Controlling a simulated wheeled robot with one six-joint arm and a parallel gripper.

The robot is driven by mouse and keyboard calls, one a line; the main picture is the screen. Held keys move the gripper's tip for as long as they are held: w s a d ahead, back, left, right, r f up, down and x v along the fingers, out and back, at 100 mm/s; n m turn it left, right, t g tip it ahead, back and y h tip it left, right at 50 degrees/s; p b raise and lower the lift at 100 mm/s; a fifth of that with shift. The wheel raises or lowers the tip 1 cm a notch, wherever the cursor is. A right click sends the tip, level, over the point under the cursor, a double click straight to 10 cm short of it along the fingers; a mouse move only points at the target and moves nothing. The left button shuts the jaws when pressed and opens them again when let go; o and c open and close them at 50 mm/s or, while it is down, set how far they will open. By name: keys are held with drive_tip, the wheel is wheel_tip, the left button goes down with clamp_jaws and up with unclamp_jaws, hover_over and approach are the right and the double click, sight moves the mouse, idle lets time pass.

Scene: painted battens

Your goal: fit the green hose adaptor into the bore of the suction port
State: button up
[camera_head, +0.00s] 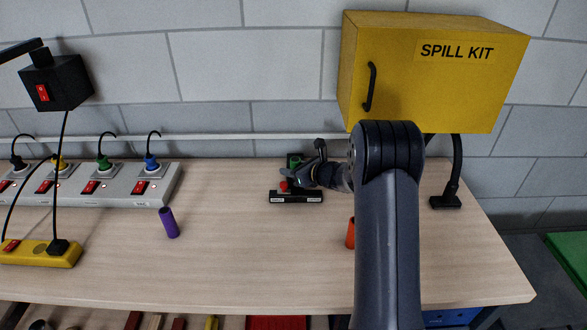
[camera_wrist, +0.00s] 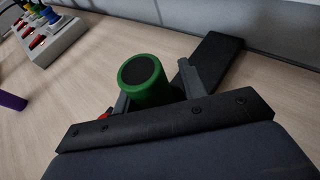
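The green hose adaptor (camera_wrist: 146,82) is a short green cylinder with a dark round end. In the wrist view it stands between the fingers of my gripper (camera_wrist: 153,92), which look closed against both its sides. In the head view only a bit of green adaptor (camera_head: 294,160) shows beyond my gripper (camera_head: 293,174). A black block with two white labels (camera_head: 296,198) and a red part (camera_head: 283,186) sit right by the gripper. I cannot tell whether this is the suction port; no bore is visible. The adaptor's lower end is hidden behind my gripper's bar.
A flat black piece (camera_wrist: 212,58) lies behind the fingers. A grey socket strip (camera_head: 120,190) is at left; a yellow cabinet (camera_head: 420,75) hangs at right. The front middle is clear.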

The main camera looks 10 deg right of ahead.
drive_tip(key=shift+s+a+f, duration=0.3)
drive_tip(key=shift+s+f, duration=0.05)
drive_tip(key=shift+f, duration=0.3)
drive_tip(key=shift+r+p, duration=0.55)
drive_tip(key=shift+p, duration=0.3)
drive_tip(key=b+v, duration=0.2)
drive_tip(key=v, duration=1)
drive_tip(key=shift+w+r, duration=0.2)
drive_tip(key=shift+r, duration=0.05)
drive_tip(key=x, duration=1.2)
drive_tip(key=shift+f+p, duration=0.4)
drive_tip(key=shift+f, duration=0.1)
drive_tip(key=shift+f+b, duration=0.15)
drive_tip(key=shift+b, duration=0.2)
drive_tip(key=shift+r+p, duration=0.25)
drive_tip(key=shift+p, duration=0.05)
